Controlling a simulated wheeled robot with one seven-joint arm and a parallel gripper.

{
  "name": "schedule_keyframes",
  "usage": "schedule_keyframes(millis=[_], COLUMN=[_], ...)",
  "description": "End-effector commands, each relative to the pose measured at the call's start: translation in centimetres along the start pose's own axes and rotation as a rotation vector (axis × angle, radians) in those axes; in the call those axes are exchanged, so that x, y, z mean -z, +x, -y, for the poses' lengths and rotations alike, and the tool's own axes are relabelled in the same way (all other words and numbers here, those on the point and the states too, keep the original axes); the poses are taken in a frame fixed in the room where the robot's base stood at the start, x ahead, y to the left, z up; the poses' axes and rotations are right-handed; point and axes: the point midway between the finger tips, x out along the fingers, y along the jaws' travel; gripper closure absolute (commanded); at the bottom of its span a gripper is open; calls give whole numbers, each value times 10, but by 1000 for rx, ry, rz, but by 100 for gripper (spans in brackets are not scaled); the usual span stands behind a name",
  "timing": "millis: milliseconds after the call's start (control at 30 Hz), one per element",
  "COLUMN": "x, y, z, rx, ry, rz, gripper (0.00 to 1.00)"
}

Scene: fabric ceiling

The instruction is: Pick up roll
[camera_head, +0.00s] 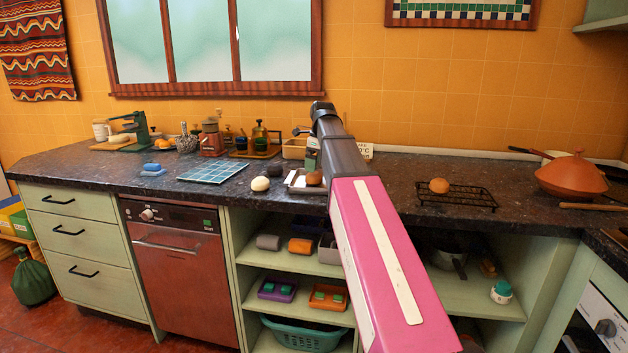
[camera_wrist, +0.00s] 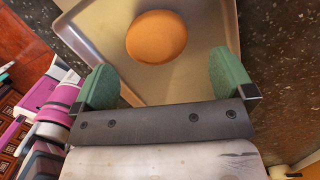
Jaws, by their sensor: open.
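A round orange-brown roll (camera_wrist: 156,37) lies in a shallow metal tray (camera_wrist: 205,20). In the head view the roll (camera_head: 314,179) sits at the right part of the tray (camera_head: 296,186) on the dark counter. My gripper (camera_wrist: 164,66) has its two green fingers spread apart with nothing between them. In the wrist view the roll lies just beyond the fingertips, roughly centred between them and apart from both. In the head view my gripper (camera_head: 312,160) is over the tray, partly hidden by my arm. A second brown bun (camera_head: 439,186) rests on a black wire rack (camera_head: 465,197) to the right.
A pale round item (camera_head: 260,184) and a dark one (camera_head: 274,170) lie left of the tray. A blue tiled board (camera_head: 213,172) lies farther left. A wooden box (camera_head: 294,149) and jars stand behind. A terracotta pot (camera_head: 571,177) stands at right. Counter between tray and rack is fairly clear.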

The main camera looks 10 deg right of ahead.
Motion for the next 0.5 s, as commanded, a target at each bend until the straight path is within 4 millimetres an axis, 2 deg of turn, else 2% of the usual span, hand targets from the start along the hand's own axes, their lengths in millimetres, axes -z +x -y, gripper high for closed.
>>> schedule_keyframes(millis=[300,500], x=[-1,-2], y=[40,48], z=[-6,-5], rx=[-2,0], ry=[0,0], rz=[-2,0], gripper=[0,0])
